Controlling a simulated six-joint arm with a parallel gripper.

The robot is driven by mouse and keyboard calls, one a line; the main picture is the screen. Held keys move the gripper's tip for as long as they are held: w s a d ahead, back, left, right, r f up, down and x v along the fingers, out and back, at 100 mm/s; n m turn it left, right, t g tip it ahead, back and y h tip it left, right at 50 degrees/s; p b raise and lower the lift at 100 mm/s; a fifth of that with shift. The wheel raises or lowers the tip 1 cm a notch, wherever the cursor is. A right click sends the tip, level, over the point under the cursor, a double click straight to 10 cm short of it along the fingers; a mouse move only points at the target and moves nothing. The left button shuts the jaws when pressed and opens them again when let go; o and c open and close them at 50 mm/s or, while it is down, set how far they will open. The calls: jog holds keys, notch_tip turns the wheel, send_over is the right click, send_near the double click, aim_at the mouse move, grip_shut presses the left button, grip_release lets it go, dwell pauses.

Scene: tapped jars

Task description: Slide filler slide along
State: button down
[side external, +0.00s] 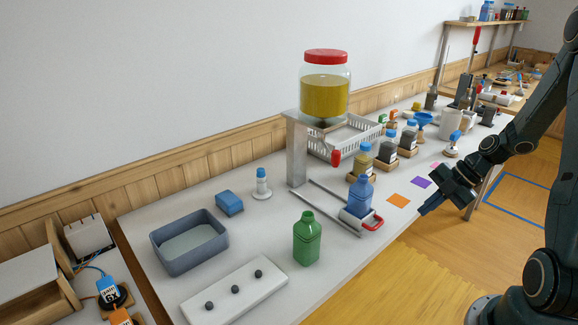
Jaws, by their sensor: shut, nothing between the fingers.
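The filler slide has two grey rails (322,207) lying on the white table, with a red handle (372,223) at its near right end. A blue bottle (361,195) stands upright at that end, beside the handle. A large jar (325,93) of yellow liquid with a red lid sits on a grey stand (296,150) above the far end of the rails. Its red tap (336,157) hangs below. My gripper (423,211) is shut and empty, right of the red handle and apart from it, by the table's front edge.
A green bottle (307,238) stands left of the rails' near end. A white board with black knobs (235,289) and a grey tub (190,242) lie farther left. A white basket (345,138) and several bottles stand behind. Orange (398,200) and purple (421,183) patches lie flat.

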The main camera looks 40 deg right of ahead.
jog(key=shift+w+a+f, duration=0.55)
jog(key=shift+w+f, duration=0.7)
jog(key=shift+f, duration=0.1)
jog(key=shift+w+a+f, duration=0.5)
jog(key=shift+w+f, duration=0.7)
jog(key=shift+f, duration=0.15)
jog(key=shift+w+a+f, duration=0.55)
jog(key=shift+w+f, duration=0.7)
jog(key=shift+f, duration=0.1)
jog(key=shift+w, duration=0.1)
jog(key=w, duration=1.6)
jog(key=shift+w, duration=0.35)
jog(key=shift+a, duration=0.1)
jog(key=shift+s, duration=0.1)
